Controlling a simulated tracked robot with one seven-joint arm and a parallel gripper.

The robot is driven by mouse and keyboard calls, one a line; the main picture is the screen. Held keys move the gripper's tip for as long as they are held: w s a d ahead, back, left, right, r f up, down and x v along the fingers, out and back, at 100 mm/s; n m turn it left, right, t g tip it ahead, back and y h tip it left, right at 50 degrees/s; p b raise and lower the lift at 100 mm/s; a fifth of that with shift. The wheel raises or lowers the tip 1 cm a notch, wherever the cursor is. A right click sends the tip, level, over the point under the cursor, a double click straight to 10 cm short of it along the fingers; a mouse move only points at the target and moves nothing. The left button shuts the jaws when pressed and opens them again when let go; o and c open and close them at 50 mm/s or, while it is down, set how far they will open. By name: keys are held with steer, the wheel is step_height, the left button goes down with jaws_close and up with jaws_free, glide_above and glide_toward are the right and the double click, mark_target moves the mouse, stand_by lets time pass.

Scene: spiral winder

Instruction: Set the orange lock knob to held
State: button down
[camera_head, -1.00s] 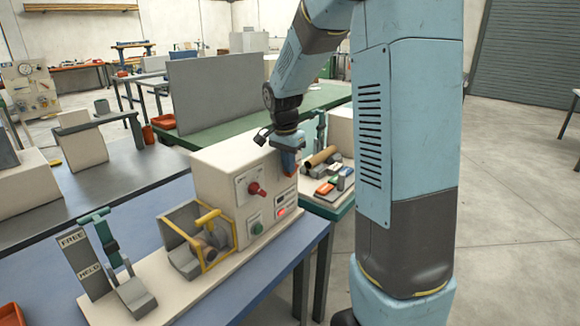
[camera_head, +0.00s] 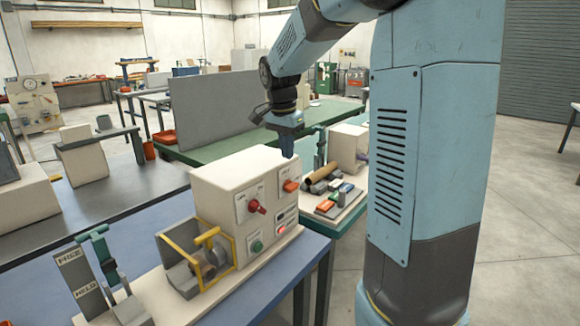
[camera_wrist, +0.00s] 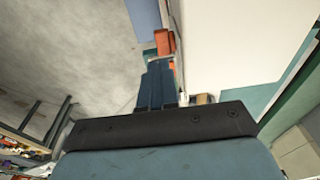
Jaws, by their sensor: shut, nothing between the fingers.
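The white winder box (camera_head: 222,185) stands on a pale base on the blue bench. The orange lock knob (camera_head: 290,186) is on its front panel, at the upper right. The knob looks turned sideways or slanted, and its small labels are too blurred to read. My gripper (camera_head: 287,154) is shut and empty, pointing down just above the knob, seemingly apart from it. In the wrist view the blue fingers (camera_wrist: 158,85) are together, and the orange knob (camera_wrist: 165,42) shows just beyond their tips, partly covered.
A red knob (camera_head: 257,207), a green button (camera_head: 257,246) and a lit red button (camera_head: 281,229) share the panel. A yellow guard frame (camera_head: 207,237) and a FREE/HELD lever stand (camera_head: 80,285) are at the left.

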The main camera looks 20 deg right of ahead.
mark_target(290, 187)
steer(key=r, duration=0.3)
steer(key=shift+s+a+r, duration=0.2)
steer(key=shift+r, duration=0.2)
steer(key=shift+w+d+r+g+y, duration=0.25)
steer(key=shift+w+d+g+y, duration=0.25)
steer(key=shift+w+d+y, duration=0.25)
steer(key=shift+f, duration=0.15)
step_height(290, 187, down, 14)
steer(key=shift+r, duration=0.1)
stand_by(0.5)
